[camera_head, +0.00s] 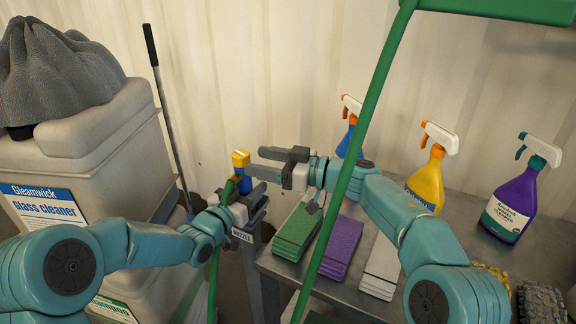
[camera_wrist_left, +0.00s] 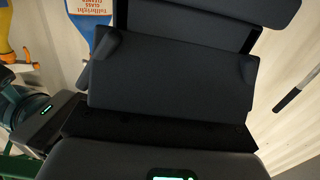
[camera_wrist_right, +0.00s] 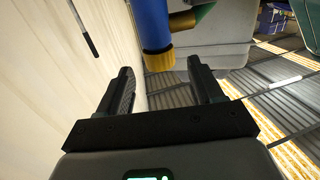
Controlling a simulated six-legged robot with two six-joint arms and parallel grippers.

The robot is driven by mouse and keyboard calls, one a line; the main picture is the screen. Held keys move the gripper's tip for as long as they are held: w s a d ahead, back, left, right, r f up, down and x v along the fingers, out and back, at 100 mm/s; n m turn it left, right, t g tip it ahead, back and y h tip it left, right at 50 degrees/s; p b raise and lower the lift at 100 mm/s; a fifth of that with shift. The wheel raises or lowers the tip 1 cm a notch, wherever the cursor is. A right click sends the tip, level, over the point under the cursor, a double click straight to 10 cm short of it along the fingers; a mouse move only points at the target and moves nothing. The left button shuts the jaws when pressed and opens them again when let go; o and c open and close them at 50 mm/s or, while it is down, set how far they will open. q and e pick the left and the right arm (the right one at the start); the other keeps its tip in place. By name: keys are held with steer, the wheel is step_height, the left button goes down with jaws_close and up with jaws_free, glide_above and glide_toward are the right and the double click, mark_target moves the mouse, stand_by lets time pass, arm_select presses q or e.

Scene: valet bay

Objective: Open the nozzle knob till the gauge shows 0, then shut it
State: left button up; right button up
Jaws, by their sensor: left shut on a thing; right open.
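The nozzle has a blue body (camera_head: 245,182) and a yellow knob (camera_head: 240,158) on its top end. My left gripper (camera_head: 242,196) is shut on the blue body just above the stand labelled NOZZLE (camera_head: 243,236). My right gripper (camera_head: 258,163) is open and empty, its fingers pointing toward the yellow knob from the right. In the right wrist view the blue body (camera_wrist_right: 152,22) and yellow knob (camera_wrist_right: 158,62) lie ahead of the open fingers, apart from them. The left wrist view shows mostly dark gripper fingers (camera_wrist_left: 170,75). I cannot make out a gauge in any view.
A green pole (camera_head: 345,165) crosses the foreground. A grey tank (camera_head: 120,140) labelled glass cleaner stands left under a grey cloth (camera_head: 60,70). A metal table (camera_head: 450,260) at right holds folded cloths (camera_head: 298,232) and spray bottles (camera_head: 427,180). A green hose (camera_head: 213,285) hangs below the nozzle.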

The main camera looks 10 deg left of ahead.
steer(key=s+d, duration=0.1)
steer(key=d, duration=0.5)
steer(key=shift+d, duration=0.25)
steer(key=shift+s, duration=0.1)
steer(key=m+t+h, duration=0.5)
steer(key=m+t, duration=0.2)
steer(key=t, duration=0.3)
glide_toward(241, 159)
steer(key=x, duration=0.7)
steer(key=f+x, duration=0.1)
steer(key=x, duration=0.3)
steer(key=shift+w+f, duration=0.1)
steer(key=shift+w, duration=0.5)
